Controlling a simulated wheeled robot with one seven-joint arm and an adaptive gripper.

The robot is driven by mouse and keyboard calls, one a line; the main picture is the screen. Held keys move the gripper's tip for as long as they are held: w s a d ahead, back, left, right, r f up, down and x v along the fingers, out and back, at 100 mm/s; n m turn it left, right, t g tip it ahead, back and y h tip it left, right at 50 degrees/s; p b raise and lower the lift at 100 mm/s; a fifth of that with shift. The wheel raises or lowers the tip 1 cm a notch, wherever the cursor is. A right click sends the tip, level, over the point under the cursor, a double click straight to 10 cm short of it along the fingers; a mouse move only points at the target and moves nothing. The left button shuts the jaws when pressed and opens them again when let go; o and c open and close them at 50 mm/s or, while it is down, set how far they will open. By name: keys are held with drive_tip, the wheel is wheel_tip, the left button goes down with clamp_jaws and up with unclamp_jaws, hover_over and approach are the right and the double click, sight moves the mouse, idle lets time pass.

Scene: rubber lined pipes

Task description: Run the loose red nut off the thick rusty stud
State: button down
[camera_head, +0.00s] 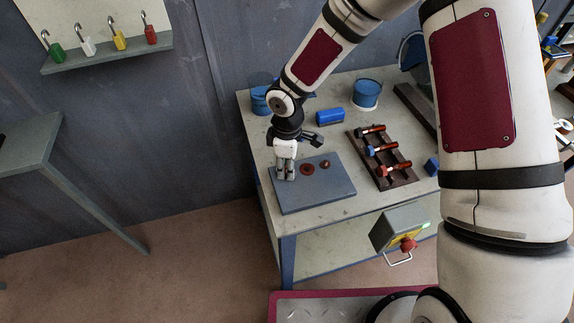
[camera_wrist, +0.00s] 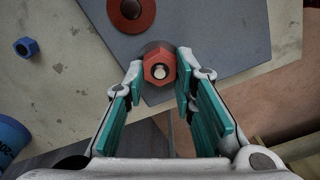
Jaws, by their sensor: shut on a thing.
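The red nut (camera_wrist: 152,57) is a hex nut, seen end-on in the wrist view, with a pale round stud end (camera_wrist: 160,71) in its hole. A dark round shape shows behind the nut; I cannot tell how far the stud runs through it. My gripper (camera_wrist: 158,75) has its teal-padded fingers closed on the nut's two sides. In the head view my gripper (camera_head: 284,174) points down over the left part of the grey-blue plate (camera_head: 318,197) and hides the nut. A red disc with a dark centre (camera_head: 307,169) lies beside it, and a small rusty stud (camera_head: 325,164) stands further right.
A dark rack (camera_head: 396,178) with several coloured bolts lies right of the plate. A blue cylinder (camera_head: 330,117), blue tubs (camera_head: 367,93) and a blue nut (camera_wrist: 26,47) are on the bench. A control box with a red button (camera_head: 408,244) hangs at the front. The plate's front is clear.

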drive_tip(key=n+b, duration=0.1)
drive_tip(key=n, duration=0.4)
drive_tip(key=shift+d+n, duration=0.1)
drive_tip(key=shift+n, duration=0.2)
drive_tip(key=n, duration=0.3)
drive_tip(key=n+b, duration=0.1)
drive_tip(key=n, duration=0.1)
drive_tip(key=shift+s+n, duration=0.2)
drive_tip(key=shift+n, duration=0.2)
drive_tip(key=c, duration=1.4)
unclamp_jaws()
drive_tip(key=m, duration=0.5)
drive_tip(key=shift+m, duration=0.3)
drive_tip(key=m, duration=0.6)
drive_tip(key=shift+w+m, duration=0.15)
drive_tip(key=shift+m, duration=0.15)
